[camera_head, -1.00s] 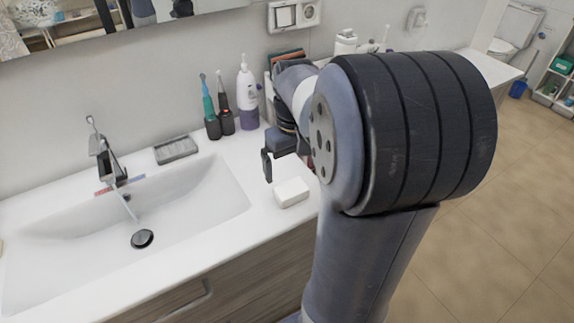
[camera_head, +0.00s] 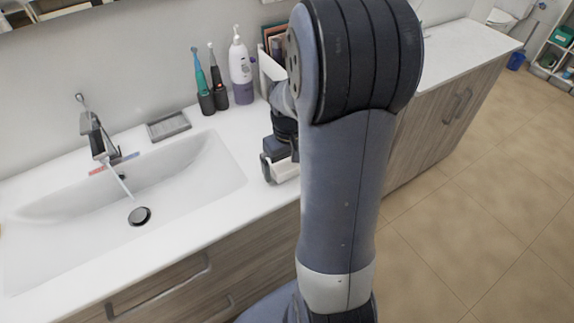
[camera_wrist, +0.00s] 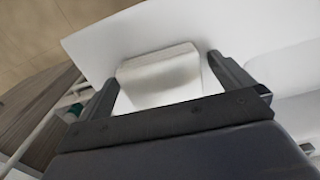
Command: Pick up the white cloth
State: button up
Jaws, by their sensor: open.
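The white cloth (camera_head: 285,170) is a small folded block on the counter, right of the sink and near the front edge. My arm hides part of it in the head view. In the wrist view the cloth (camera_wrist: 160,75) lies between the two fingers, with a gap on the right side. My gripper (camera_wrist: 160,72) is open, its fingers on either side of the cloth. In the head view one finger of my gripper (camera_head: 267,168) shows just left of the cloth. I cannot tell whether a finger touches it.
The sink (camera_head: 190,165) with its running faucet (camera_head: 97,135) is left of the cloth. A soap dish (camera_head: 168,125), two electric toothbrushes (camera_head: 212,90) and a pump bottle (camera_head: 240,70) stand along the wall. A book holder (camera_head: 272,60) is behind my arm.

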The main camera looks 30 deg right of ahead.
aim_at(288, 164)
jog(key=shift+c, duration=0.3)
jog(key=c, duration=0.9)
jog(key=shift+c, duration=0.2)
notch_tip(288, 164, up, 10)
